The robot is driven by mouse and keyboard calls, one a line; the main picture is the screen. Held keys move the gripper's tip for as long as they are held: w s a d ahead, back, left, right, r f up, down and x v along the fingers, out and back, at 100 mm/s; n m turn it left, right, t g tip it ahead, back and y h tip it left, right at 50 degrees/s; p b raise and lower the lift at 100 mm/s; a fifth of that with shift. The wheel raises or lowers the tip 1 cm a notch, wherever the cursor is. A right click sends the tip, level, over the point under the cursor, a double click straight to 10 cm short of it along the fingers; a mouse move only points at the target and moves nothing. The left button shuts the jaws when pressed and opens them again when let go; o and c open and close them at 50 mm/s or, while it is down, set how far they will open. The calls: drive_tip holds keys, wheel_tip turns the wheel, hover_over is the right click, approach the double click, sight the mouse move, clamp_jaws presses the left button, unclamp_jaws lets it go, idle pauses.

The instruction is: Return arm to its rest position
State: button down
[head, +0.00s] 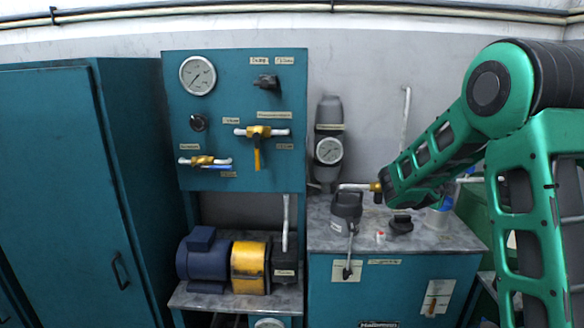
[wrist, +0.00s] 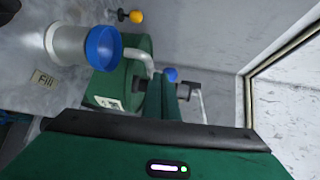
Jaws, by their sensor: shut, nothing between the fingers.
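My green arm (head: 440,150) reaches in from the right of the head view, bent at a round joint at the top, and slants down over the right end of the bench. Its far end hides what lies behind it, and I cannot make out my gripper's fingertips there. In the wrist view my gripper (wrist: 175,96) points away from the camera, its green fingers together and empty. Beyond it are a green tank (wrist: 126,98) and a grey bent pipe.
A teal panel (head: 222,125) with gauge and valves stands over a blue and yellow motor (head: 248,265). A grey-topped cabinet (head: 335,238) carries a hand pump (head: 346,207). A teal locker (head: 60,190) fills the left. A blue-rimmed white funnel (wrist: 103,48) is close in the wrist view.

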drive_tip(key=s+d+f+n+g+y, duration=0.1)
drive_tip(key=s+f+n+g+y, duration=0.2)
drive_tip(key=s, duration=0.8)
drive_tip(key=s+d+f+n+g+y, duration=0.1)
drive_tip(key=s+f+n+g+y, duration=0.3)
drive_tip(key=s, duration=0.7)
drive_tip(key=s+a+n+g+y, duration=0.1)
drive_tip(key=s+a+n+y, duration=0.1)
drive_tip(key=s+a+n, duration=0.3)
drive_tip(key=s+a+f+n+g+y, duration=0.1)
drive_tip(key=s+a+n, duration=0.4)
drive_tip(key=s, duration=0.7)
drive_tip(key=s+a+f+n+g+y, duration=0.1)
drive_tip(key=s+a+n+y, duration=0.1)
drive_tip(key=s+a+n, duration=0.3)
drive_tip(key=s, duration=0.3)
drive_tip(key=shift+s+a+f+y, duration=0.15)
drive_tip(key=shift+s+f+y, duration=0.05)
drive_tip(key=shift+y, duration=0.2)
drive_tip(key=shift+w+f, duration=0.25)
drive_tip(key=shift+w, duration=0.4)
